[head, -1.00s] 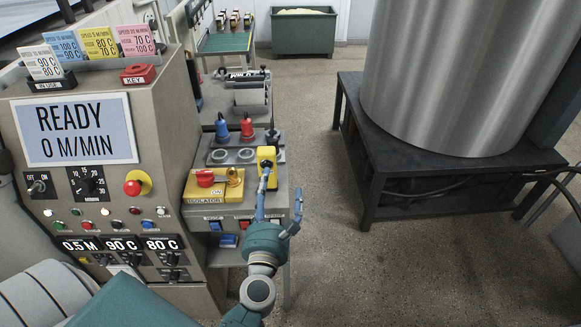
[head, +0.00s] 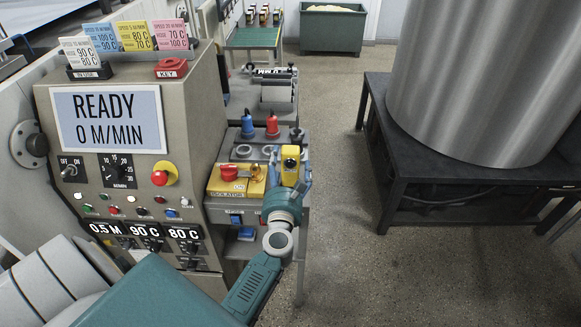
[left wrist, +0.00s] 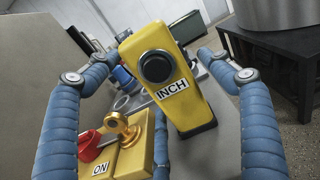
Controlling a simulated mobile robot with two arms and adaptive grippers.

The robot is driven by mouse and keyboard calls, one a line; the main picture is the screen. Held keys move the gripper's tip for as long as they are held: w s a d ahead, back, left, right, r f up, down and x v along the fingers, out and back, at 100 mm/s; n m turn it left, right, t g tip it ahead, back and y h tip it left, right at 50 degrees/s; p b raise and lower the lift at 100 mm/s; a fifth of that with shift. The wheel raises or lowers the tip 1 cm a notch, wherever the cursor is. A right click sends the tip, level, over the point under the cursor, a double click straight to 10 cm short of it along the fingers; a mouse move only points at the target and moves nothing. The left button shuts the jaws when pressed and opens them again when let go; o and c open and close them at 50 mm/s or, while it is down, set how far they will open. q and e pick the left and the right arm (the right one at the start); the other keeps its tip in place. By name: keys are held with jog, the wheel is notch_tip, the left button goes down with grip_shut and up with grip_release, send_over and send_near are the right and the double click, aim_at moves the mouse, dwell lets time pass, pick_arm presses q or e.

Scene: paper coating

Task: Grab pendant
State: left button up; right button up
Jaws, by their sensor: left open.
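The pendant is a yellow box with a black button and an INCH label. It stands on the grey side bench in the head view (head: 290,158) and fills the middle of the left wrist view (left wrist: 181,100). My left gripper (head: 290,182) is open, its blue fingers on either side of the pendant. In the left wrist view the left gripper (left wrist: 162,50) shows one finger at the left and one at the right, with gaps to the pendant. The pendant's lower end is partly hidden in the head view. My right gripper is not in view.
The yellow isolator (head: 228,184) with a red knob and brass key sits just left of the pendant. Blue (head: 247,125) and red (head: 272,125) bottles stand behind. The control panel (head: 60,185) is at left. Open floor (head: 345,230) lies to the right.

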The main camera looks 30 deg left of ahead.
pick_arm(q)
jog(key=shift+w+a, duration=0.3)
jog(key=shift+w, duration=0.1)
jog(key=shift+c, duration=0.5)
jog(key=shift+d, duration=0.1)
jog(key=c, duration=1.3)
